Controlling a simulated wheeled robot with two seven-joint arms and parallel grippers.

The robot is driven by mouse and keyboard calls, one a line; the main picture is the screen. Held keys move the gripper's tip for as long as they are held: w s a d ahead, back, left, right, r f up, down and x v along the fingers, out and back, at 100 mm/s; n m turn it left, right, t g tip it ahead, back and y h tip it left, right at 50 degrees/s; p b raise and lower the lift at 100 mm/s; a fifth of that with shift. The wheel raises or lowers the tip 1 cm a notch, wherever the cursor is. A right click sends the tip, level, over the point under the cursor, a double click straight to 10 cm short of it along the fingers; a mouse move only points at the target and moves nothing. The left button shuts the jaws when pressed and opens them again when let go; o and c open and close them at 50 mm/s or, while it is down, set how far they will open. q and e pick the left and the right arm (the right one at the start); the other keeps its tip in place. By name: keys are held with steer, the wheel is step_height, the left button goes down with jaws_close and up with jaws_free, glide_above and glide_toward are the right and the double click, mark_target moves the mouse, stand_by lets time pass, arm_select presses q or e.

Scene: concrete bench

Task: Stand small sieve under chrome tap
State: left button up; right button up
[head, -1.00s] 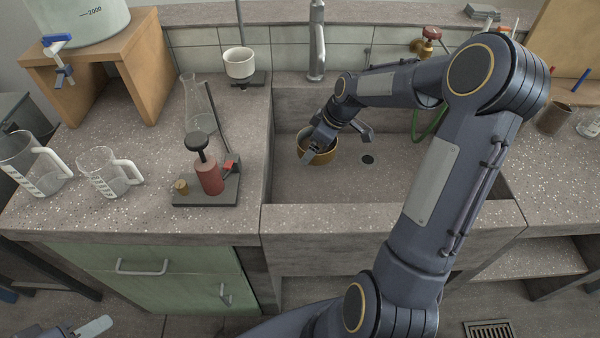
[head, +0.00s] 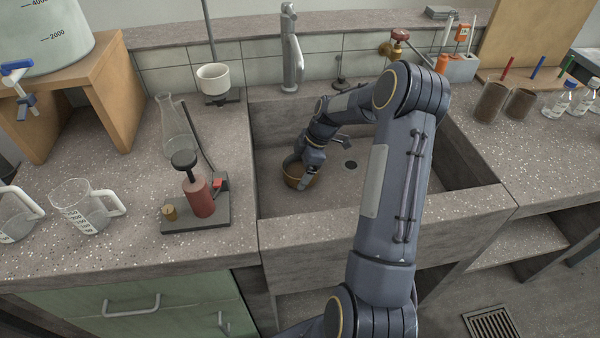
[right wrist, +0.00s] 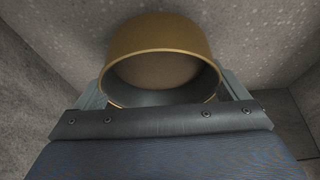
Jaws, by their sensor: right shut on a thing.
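The small sieve (head: 290,181) is a round brass-coloured vessel at the left of the sink (head: 330,195). My right gripper (head: 301,174) is shut on it, reaching down from above. In the right wrist view the sieve (right wrist: 160,35) shows its brass wall and open rim, with a finger at each side. I cannot tell whether its base touches the sink floor. The chrome tap (head: 291,50) stands behind the sink's back edge, behind the sieve in the picture. My left gripper is not in view.
A dark drain (head: 350,165) lies right of the sieve. A red burner-like device (head: 201,198), a flask (head: 175,130) and beakers (head: 82,208) stand on the left counter. Brown pots (head: 490,102) and bottles stand at the right. The sink floor's right part looks clear.

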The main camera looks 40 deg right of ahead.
steer(key=shift+f, duration=0.95)
steer(key=shift+f, duration=0.1)
steer(key=o, duration=0.8)
steer(key=p+v, duration=0.1)
steer(key=v, duration=1.1)
